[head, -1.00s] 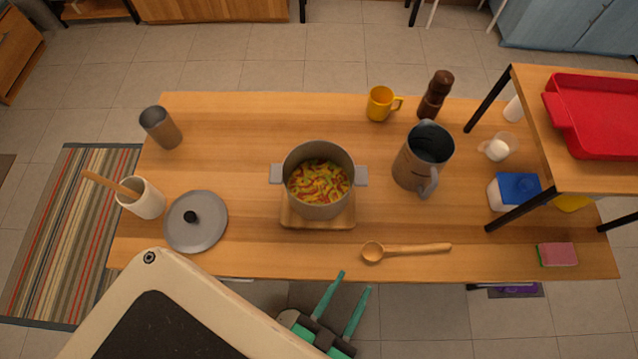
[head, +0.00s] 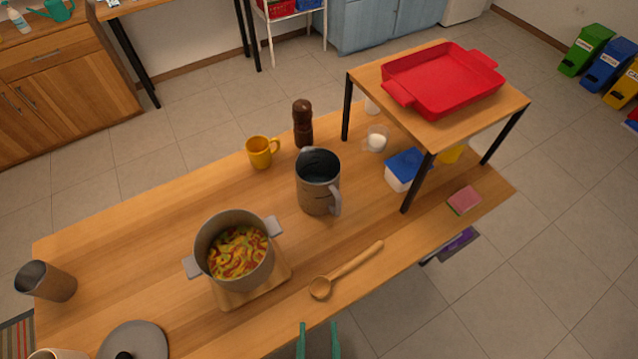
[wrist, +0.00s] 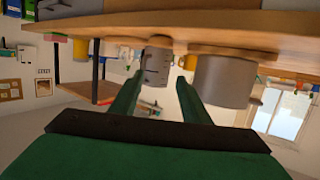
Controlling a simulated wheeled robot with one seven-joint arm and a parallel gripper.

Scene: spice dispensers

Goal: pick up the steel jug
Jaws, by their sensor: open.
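The steel jug (head: 317,190) stands upright on the wooden table (head: 130,235), right of the pot. Its handle points toward the table's front edge and right. It also shows in the wrist view (wrist: 157,66), where the scene appears upside down, lying between the fingers in the picture. My gripper (head: 318,338) has two green fingers, at the bottom of the head view by the front table edge. It is open and empty, apart from the jug. In the wrist view my gripper (wrist: 166,90) shows both fingers spread.
A pot of food (head: 237,252) on a wooden board stands left of the jug. A wooden spoon (head: 345,270) lies between jug and front edge. A pepper mill (head: 303,125) and yellow mug (head: 262,152) stand behind. A raised shelf with a red tray (head: 445,80) is at right.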

